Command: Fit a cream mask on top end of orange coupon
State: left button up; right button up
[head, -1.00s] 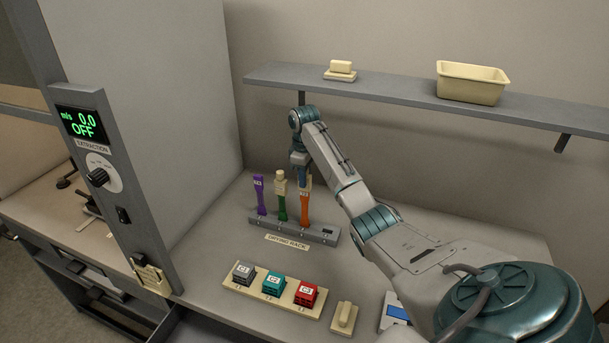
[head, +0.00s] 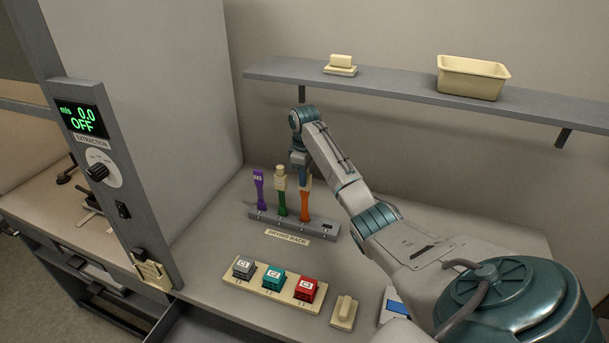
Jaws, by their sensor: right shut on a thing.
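The orange coupon (head: 304,206) stands upright in the drying rack (head: 323,232), in the slot to the right of the green coupon. My right gripper (head: 302,176) points down at its top end. It is shut on a small cream mask (head: 306,184), mostly hidden by the fingers. The mask is at the coupon's top end; I cannot tell how far it sits over it. The green coupon (head: 282,205) has a cream mask (head: 279,178) on its top end. The purple coupon (head: 260,194) has a purple top with a small label. My left gripper is not in view.
A cream tray (head: 262,285) with grey, teal and red blocks lies in front of the rack. A cream block (head: 344,312) is right of it. A shelf (head: 400,87) with a cream bin (head: 471,80) runs behind my arm. The extraction panel (head: 98,171) stands left.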

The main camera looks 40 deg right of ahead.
jog(key=shift+f, duration=0.2)
jog(key=shift+f, duration=1.05)
jog(key=o, duration=1.5)
jog(key=shift+r, duration=0.1)
jog(key=shift+r, duration=2.45)
